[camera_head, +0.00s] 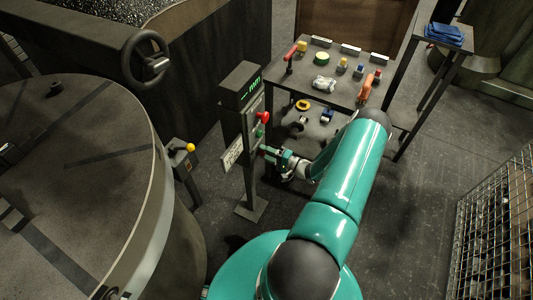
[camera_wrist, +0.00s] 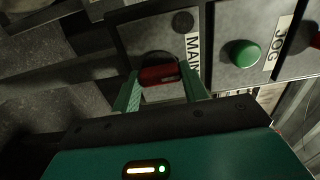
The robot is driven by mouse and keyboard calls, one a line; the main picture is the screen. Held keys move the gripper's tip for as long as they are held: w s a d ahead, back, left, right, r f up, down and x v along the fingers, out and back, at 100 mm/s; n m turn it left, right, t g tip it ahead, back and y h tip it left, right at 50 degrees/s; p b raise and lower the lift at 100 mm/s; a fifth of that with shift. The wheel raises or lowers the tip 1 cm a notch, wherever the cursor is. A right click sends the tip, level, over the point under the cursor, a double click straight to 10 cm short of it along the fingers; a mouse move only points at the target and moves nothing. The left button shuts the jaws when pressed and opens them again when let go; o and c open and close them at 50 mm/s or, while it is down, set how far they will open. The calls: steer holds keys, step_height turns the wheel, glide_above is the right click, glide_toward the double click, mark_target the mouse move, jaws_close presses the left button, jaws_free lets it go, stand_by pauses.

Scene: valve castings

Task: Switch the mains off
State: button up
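A dark control post (camera_head: 245,125) stands in the middle of the head view, with a lit green display at its top. My gripper (camera_head: 265,149) is at the lower part of its panel. In the wrist view a red switch handle (camera_wrist: 159,75) lies crosswise on a grey plate with a label (camera_wrist: 193,45) reading "MAIN", partly cut off. My gripper (camera_wrist: 159,80) has its two green fingers apart, one at each end of the handle. I cannot tell whether the fingertips touch it.
A green button (camera_wrist: 243,54) sits right of the mains plate, near a "JOG" label (camera_wrist: 284,38). A red knob (camera_head: 263,117) is higher on the post. A table (camera_head: 335,77) with small parts stands behind.

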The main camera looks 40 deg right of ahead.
steer(key=o, duration=0.4)
steer(key=v, duration=1.3)
steer(key=shift+s+d, duration=0.1)
steer(key=shift+s, duration=0.3)
steer(key=shift+r, duration=0.1)
steer(key=w+a+r+n+g+y, duration=0.1)
steer(key=w+a+r+n+g, duration=0.2)
steer(key=a+r+g, duration=0.45)
steer(key=w+a+r+n+g+y, duration=0.1)
steer(key=w+a+r+n+g, duration=0.25)
steer(key=r, duration=0.75)
steer(key=w+a+r+n+g+y, duration=0.1)
steer(key=w+a+r+n+g, duration=0.2)
steer(key=a+r, duration=0.5)
steer(key=s+a+r+n+t+h, duration=0.1)
steer(key=s+a+r+h, duration=0.2)
steer(key=r, duration=0.4)
steer(key=s+a+r+n+h, duration=0.2)
steer(key=s+a+r+h, duration=0.1)
steer(key=s+a+r, duration=0.2)
steer(key=s+a+r+n+t+h, duration=0.1)
steer(key=s+a+r+h, duration=0.2)
steer(key=s+a+r, duration=0.2)
steer(key=shift+a+r+n+t, duration=0.25)
steer(key=shift+a+r+t, duration=0.05)
steer(key=shift+a+r, duration=1.7)
